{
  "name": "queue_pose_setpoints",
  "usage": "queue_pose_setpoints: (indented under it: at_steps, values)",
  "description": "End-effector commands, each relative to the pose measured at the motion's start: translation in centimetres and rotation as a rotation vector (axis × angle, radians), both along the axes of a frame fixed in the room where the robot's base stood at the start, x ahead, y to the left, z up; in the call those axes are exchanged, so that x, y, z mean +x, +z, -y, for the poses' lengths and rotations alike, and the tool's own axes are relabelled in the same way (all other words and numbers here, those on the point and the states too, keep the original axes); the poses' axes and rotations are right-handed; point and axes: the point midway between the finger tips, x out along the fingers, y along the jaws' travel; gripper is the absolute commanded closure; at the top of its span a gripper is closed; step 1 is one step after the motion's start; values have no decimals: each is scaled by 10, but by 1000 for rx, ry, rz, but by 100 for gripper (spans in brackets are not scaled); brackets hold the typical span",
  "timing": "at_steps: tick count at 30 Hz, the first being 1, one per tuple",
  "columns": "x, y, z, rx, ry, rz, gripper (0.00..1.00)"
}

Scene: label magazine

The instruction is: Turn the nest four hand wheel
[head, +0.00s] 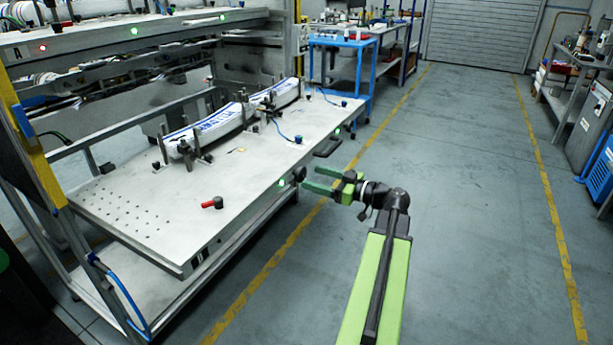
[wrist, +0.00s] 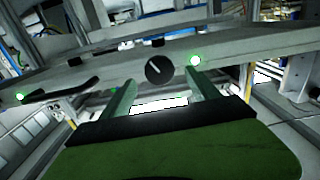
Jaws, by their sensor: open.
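A round black hand wheel (head: 299,173) sits on the front edge of the lower work table (head: 150,218), beside a green light. In the wrist view the hand wheel (wrist: 159,69) faces me with a pale line across it. No nest number is readable next to it. My gripper (head: 308,177) is open and empty, with its green fingers pointing at the wheel. In the wrist view my gripper (wrist: 161,86) has one finger on each side, below the wheel. The wheel lies just beyond the fingertips, and I see no contact.
A black handle (head: 327,146) juts from the same table edge to the right; it also shows in the wrist view (wrist: 62,91). The floor at right is clear.

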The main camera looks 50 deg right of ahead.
Motion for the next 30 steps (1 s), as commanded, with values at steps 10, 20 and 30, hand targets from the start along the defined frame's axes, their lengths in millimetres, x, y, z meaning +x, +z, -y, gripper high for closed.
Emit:
queue_pose_setpoints:
  at_steps: [10,20,30]
  values:
    - [36,0,-10,0,0,0,30]
    - [36,0,-10,0,-1,0,44]
    - [36,0,-9,0,0,0,89]
